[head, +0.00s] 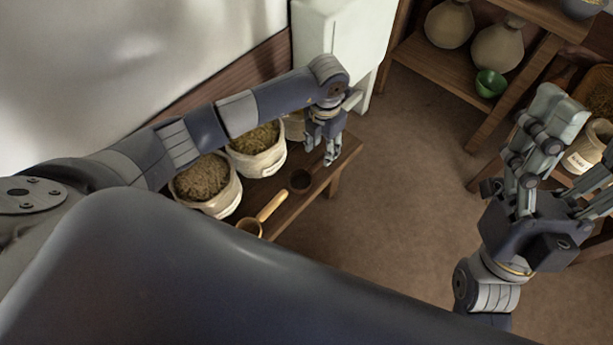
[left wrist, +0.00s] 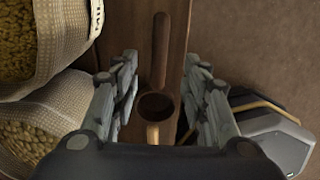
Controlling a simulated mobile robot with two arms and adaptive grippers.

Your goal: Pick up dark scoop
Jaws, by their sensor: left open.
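The dark scoop (left wrist: 161,58) lies on the wooden bench. In the left wrist view its long handle points up the picture and its round bowl is nearest me. In the head view only its bowl (head: 300,181) shows clearly; my left gripper hides the handle. My left gripper (head: 329,158) is open and empty above the bench. Its fingers (left wrist: 164,97) stand on either side of the scoop in the wrist view, with a gap on both sides. My right gripper (head: 577,168) is at the right of the head view, fingers apart, away from the bench.
A light wooden scoop (head: 269,208) lies on the bench just beside the dark bowl. Sacks of grain (head: 262,160) line the wall side. A pale cabinet (head: 345,40) stands behind the bench. Floor between is clear.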

